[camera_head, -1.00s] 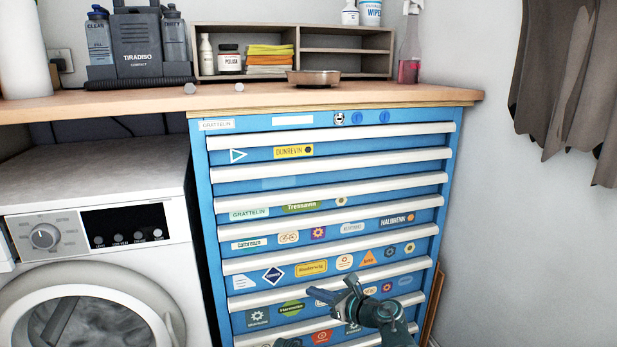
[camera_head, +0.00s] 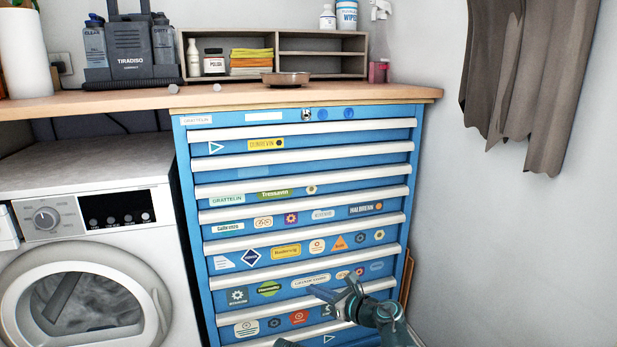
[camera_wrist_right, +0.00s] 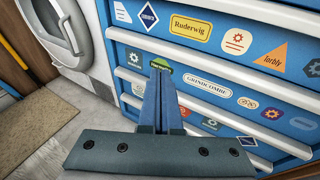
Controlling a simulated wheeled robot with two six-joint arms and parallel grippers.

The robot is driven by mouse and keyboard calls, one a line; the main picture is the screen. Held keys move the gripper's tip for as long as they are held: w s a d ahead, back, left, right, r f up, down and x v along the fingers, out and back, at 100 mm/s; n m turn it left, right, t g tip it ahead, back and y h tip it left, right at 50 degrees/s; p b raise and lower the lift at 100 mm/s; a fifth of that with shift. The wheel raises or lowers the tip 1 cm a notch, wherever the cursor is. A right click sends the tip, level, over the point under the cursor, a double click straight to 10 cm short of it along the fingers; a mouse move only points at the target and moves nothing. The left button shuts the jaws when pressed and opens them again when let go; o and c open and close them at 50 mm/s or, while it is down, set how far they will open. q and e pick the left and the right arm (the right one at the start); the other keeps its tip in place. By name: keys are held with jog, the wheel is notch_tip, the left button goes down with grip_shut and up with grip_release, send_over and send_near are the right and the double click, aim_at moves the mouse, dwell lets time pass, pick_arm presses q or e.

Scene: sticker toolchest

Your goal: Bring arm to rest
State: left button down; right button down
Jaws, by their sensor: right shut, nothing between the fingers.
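My right gripper (camera_head: 320,291) is in the lower middle of the head view, in front of the lower drawers of the blue tool chest (camera_head: 187,215). Its fingers are together and hold nothing. In the right wrist view the shut fingers (camera_wrist_right: 160,75) point at the chest's drawer fronts, overlapping a green sticker (camera_wrist_right: 162,64) in the picture. I cannot tell the exact gap to the drawers. My left gripper does not clearly show; only a small teal piece of my body shows at the bottom edge of the head view.
A white washing machine (camera_head: 95,190) stands left of the chest. A grey curtain (camera_head: 530,80) hangs at the right. The drawers look closed, with white handles sticking out.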

jog(key=w+d+r+m+t+h+p, duration=0.15)
jog(key=d+r+m+h+p, duration=0.25)
jog(key=r+m+p, duration=0.45)
jog(key=d+r+m+t+h+p, duration=0.25)
jog(key=r+m+h+p, duration=0.25)
jog(key=r+m+p, duration=0.35)
jog(key=w+d+r+m+t+h+p, duration=0.1)
jog(key=d+r+m+h+p, duration=0.3)
jog(key=r+m+p, duration=0.5)
jog(key=s+a+r+m+g+p, duration=0.2)
jog(key=s+m+g+p, duration=0.3)
jog(key=s+p, duration=0.2)
jog(key=s+a+r+m+g+p, duration=0.2)
jog(key=s+m+g+p, duration=0.3)
jog(key=s+p, duration=0.3)
jog(key=s+a+r+m+g+y+p, duration=0.1)
jog(key=s+m+g+p, duration=0.4)
jog(key=s, duration=0.7)
jog(key=a+r+g+p, duration=0.1)
jog(key=p, duration=0.1)
jog(key=shift+s+a+r+p, duration=0.2)
jog(key=shift+s+a+p, duration=0.05)
jog(key=shift+a+p, duration=0.15)
